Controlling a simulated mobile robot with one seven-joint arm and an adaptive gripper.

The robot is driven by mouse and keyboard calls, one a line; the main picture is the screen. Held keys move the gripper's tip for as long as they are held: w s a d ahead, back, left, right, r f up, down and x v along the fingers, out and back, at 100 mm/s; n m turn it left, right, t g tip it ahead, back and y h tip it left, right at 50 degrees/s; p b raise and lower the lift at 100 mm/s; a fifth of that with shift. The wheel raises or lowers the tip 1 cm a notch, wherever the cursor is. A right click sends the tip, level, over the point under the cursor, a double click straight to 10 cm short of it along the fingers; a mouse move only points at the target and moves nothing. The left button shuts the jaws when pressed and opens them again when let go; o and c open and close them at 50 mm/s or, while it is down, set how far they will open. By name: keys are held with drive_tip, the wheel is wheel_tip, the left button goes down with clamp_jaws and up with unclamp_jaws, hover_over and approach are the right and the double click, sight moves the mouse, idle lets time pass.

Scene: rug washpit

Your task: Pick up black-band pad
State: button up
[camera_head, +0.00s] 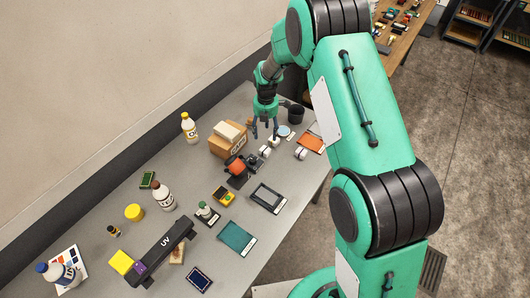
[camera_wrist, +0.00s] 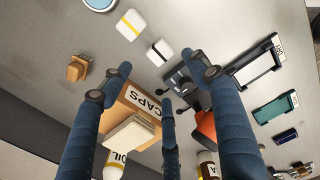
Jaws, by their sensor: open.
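The black-band pad (camera_wrist: 160,52) is a small white block with a dark stripe, lying on the grey table in the wrist view. In the head view it is a small white block (camera_head: 265,152) just below my gripper (camera_head: 265,136). In the wrist view my gripper (camera_wrist: 160,78) has its blue fingers spread, with nothing between them. The pad lies beyond the fingertips, toward the top of that picture, and is apart from them. A similar pad with a yellow band (camera_wrist: 130,25) lies close by, up and left of it.
The CAPS box (camera_head: 224,146) stands left of the fingers. A black and orange device (camera_head: 236,166) stands below the pad in the head view.

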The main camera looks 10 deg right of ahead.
drive_tip(key=shift+r, duration=0.25)
drive_tip(key=shift+w+f+b, duration=0.1)
drive_tip(key=shift+f+b, duration=0.15)
drive_tip(key=shift+b, duration=1)
drive_tip(key=b, duration=0.3)
drive_tip(key=shift+a, duration=0.15)
drive_tip(key=shift+r+b, duration=0.2)
drive_tip(key=shift+b, duration=0.4)
hover_over(265, 149)
wheel_tip(265, 149, down, 8)
drive_tip(key=shift+f, duration=0.25)
